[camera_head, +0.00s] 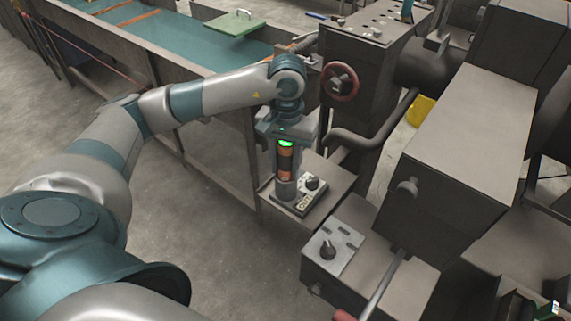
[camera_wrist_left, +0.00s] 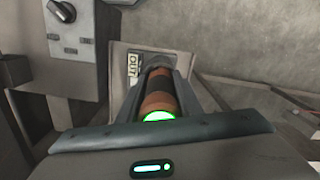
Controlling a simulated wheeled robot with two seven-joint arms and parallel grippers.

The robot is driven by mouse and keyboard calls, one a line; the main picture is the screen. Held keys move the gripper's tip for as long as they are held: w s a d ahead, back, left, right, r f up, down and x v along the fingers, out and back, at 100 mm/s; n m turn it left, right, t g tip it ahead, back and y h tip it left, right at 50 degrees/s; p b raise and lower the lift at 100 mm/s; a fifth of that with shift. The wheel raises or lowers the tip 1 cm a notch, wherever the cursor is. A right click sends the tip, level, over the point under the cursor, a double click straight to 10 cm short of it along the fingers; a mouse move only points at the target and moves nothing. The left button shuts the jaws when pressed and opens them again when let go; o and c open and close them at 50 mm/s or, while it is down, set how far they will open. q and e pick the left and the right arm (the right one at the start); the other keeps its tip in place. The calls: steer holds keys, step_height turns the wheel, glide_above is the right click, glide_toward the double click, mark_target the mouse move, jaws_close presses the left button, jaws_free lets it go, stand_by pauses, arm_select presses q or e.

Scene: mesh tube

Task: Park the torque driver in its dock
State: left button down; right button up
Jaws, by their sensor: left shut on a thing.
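The torque driver (camera_head: 285,160) is a cylinder with orange and black bands and a glowing green end. It stands roughly upright below my left gripper (camera_head: 287,149), which is shut on it. In the left wrist view the driver (camera_wrist_left: 158,92) lies between the two grey fingers (camera_wrist_left: 160,85), green end nearest the camera. Its lower end is at a grey plate (camera_head: 303,202) with a black knob and a label, on a small side table; the plate's label, in the left wrist view (camera_wrist_left: 133,64), reads "OUT". I cannot tell whether the driver's end is seated in a dock there.
A grey box with a black knob (camera_head: 328,250) stands at the front right. A machine with a red handwheel (camera_head: 340,82) and a bent dark pipe (camera_head: 372,137) is behind the side table (camera_head: 330,170). Open floor (camera_head: 215,235) lies to the left.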

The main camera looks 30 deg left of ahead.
steer(key=shift+w+a, duration=0.15)
steer(key=shift+w, duration=0.1)
stand_by(0.4)
arm_select(q)
steer(key=c, duration=1.2)
jaws_free()
steer(key=shift+f, duration=0.1)
arm_select(e)
steer(key=shift+s, duration=0.1)
arm_select(q)
steer(key=shift+r, duration=0.55)
steer(key=r, duration=0.3)
steer(key=r+b, duration=0.1)
steer(key=r, duration=0.2)
steer(key=r+b, duration=0.1)
steer(key=r, duration=0.2)
steer(key=shift+w+r, duration=0.1)
steer(key=shift+w, duration=0.15)
step_height(320, 180, up, 5)
steer(key=shift+r, duration=1.1)
arm_select(e)
steer(key=w+a+r+t, duration=0.2)
steer(key=w+a, duration=0.1)
steer(key=w, duration=0.4)
steer(key=shift+w+y, duration=0.2)
steer(key=shift+y, duration=0.2)
